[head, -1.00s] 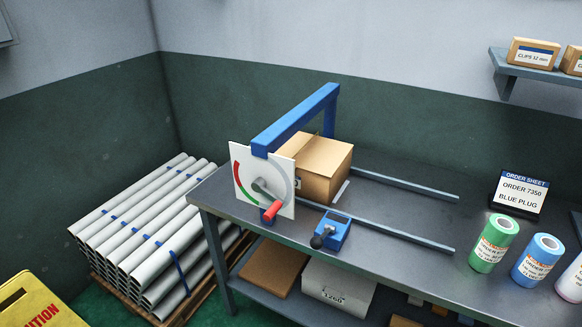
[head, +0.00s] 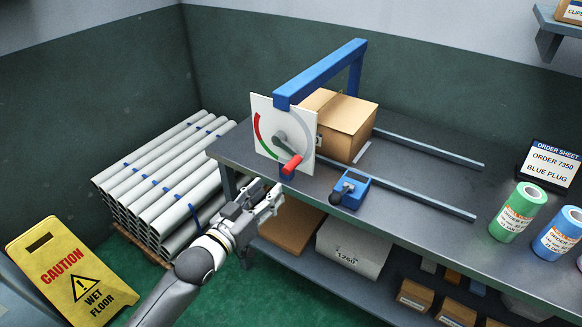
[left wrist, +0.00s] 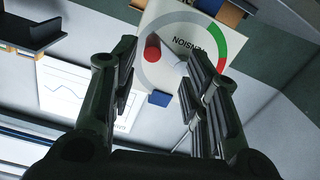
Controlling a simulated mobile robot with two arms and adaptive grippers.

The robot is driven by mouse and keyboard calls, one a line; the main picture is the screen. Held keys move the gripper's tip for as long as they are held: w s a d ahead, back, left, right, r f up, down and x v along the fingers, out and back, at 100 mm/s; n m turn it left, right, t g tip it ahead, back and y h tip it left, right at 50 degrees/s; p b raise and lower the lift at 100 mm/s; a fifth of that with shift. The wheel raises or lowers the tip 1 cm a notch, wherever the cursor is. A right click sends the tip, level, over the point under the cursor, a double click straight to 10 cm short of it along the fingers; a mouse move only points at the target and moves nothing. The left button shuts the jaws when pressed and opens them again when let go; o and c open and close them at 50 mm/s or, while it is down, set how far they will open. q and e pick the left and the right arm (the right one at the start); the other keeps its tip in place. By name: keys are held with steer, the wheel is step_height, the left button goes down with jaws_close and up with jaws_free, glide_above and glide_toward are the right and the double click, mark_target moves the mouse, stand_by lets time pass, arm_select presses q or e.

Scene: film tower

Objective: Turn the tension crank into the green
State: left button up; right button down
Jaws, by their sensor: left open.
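The tension crank has a grey arm and a red handle (head: 292,165). It is mounted on a white dial plate (head: 301,118) under the blue frame and points down to the right. The dial's red and green bands are on its left side, away from the handle. My left gripper (head: 272,192) is open and empty, below and slightly left of the handle, in front of the bench edge. In the left wrist view, the red handle (left wrist: 152,48) shows beyond and between my open fingers (left wrist: 160,70), with the dial plate upside down. My right gripper is not in view.
The blue frame (head: 322,72) stands on the grey bench (head: 410,195) with a cardboard box (head: 345,118) behind the dial. A blue block with a black knob (head: 353,190) sits right of the crank. Pipes (head: 165,165) and a yellow caution sign (head: 62,270) are at left.

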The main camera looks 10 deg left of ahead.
mark_target(285, 172)
arm_select(q)
steer(key=x, duration=0.3)
steer(key=r+p+x, duration=0.1)
steer(key=x, duration=0.6)
steer(key=shift+w+d+r+p, duration=0.25)
steer(key=shift+d+p, duration=0.1)
jaws_close()
